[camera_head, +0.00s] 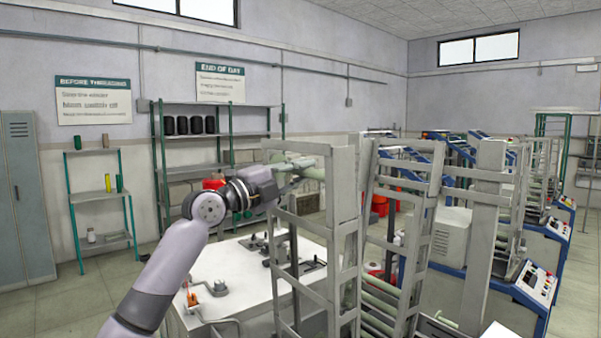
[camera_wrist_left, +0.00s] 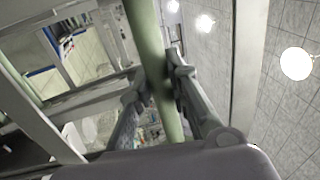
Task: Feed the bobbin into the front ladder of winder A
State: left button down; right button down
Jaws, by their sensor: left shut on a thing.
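My left gripper (camera_head: 293,167) reaches in from the left to the top of the nearest grey ladder frame (camera_head: 344,215). It is shut on a long pale green bobbin (camera_wrist_left: 147,45), which runs between the two fingers (camera_wrist_left: 160,100) in the left wrist view. In the head view, only part of the bobbin (camera_head: 314,173) shows, at the upper part of the frame, partly hidden by the fingers and grey bars. Grey frame bars (camera_wrist_left: 95,92) lie close beside the fingers in the wrist view. I cannot tell whether the bobbin touches the frame. My right gripper is not in view.
A white-topped table (camera_head: 215,265) with metal fittings stands below my left arm. A second grey ladder frame (camera_head: 415,240) with green rods low between the frames stands to the right. More winders with blue panels (camera_head: 535,290) fill the right side. Shelves (camera_head: 217,150) line the back wall.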

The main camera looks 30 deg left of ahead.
pick_arm(q)
notch_tip(320, 180, down, 6)
jog(key=b, duration=0.5)
jog(key=shift+w, duration=0.15)
jog(key=shift+d+f, duration=0.1)
notch_tip(320, 180, down, 4)
jog(key=b, duration=0.3)
jog(key=shift+w+b, duration=0.1)
jog(key=shift+b, duration=0.25)
jog(key=c, duration=1.5)
grip_release()
jog(key=shift+o, duration=0.3)
